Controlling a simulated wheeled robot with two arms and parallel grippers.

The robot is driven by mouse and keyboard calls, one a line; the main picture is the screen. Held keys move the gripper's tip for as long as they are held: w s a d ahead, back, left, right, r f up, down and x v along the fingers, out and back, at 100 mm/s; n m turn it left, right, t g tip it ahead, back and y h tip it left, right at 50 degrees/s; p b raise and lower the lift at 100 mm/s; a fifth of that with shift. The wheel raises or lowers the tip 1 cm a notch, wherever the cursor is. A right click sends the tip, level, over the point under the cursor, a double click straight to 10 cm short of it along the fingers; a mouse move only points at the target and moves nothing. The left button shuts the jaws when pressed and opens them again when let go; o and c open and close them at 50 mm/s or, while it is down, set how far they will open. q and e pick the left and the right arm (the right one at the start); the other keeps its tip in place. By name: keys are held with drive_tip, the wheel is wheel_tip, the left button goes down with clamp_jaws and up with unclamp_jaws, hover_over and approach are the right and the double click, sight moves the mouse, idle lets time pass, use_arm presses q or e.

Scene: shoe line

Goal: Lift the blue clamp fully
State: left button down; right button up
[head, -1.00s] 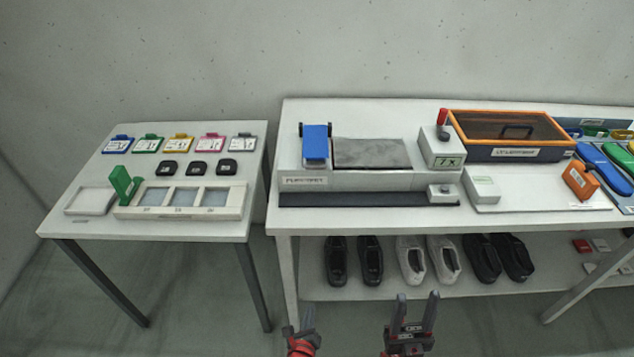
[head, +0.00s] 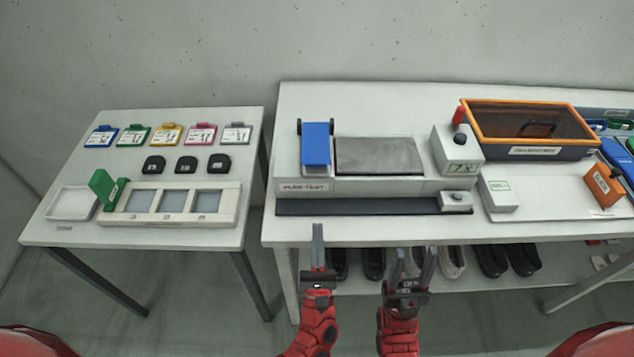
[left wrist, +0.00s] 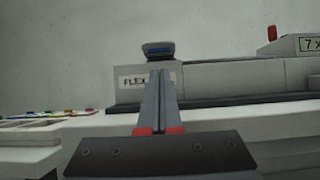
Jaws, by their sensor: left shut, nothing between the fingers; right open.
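The blue clamp (head: 316,144) sits at the left end of the grey flex machine (head: 370,183), on the right-hand table. It slopes down toward the front. In the left wrist view the clamp's front edge (left wrist: 158,49) shows above the machine's label, beyond my fingers. My left gripper (head: 318,232) is shut and empty, pointing up in front of the table's front edge, below the clamp and apart from it. It also shows in the left wrist view (left wrist: 160,75). My right gripper (head: 414,254) is open and empty, to the right of the left one, in front of the table edge.
A white box with a red knob (head: 459,140) stands right of the machine's dark pad (head: 378,156). An orange-rimmed case (head: 529,153) is further right. The left table (head: 60,232) holds coloured tags, black pieces and a green clamp (head: 106,186). Shoes stand on the lower shelf.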

use_arm(q)
drive_tip(key=shift+s, duration=0.1)
drive_tip(key=p+x, duration=0.3)
drive_tip(key=x, duration=0.6)
drive_tip(key=shift+w+r, duration=0.25)
drive_tip(key=shift+w, duration=0.25)
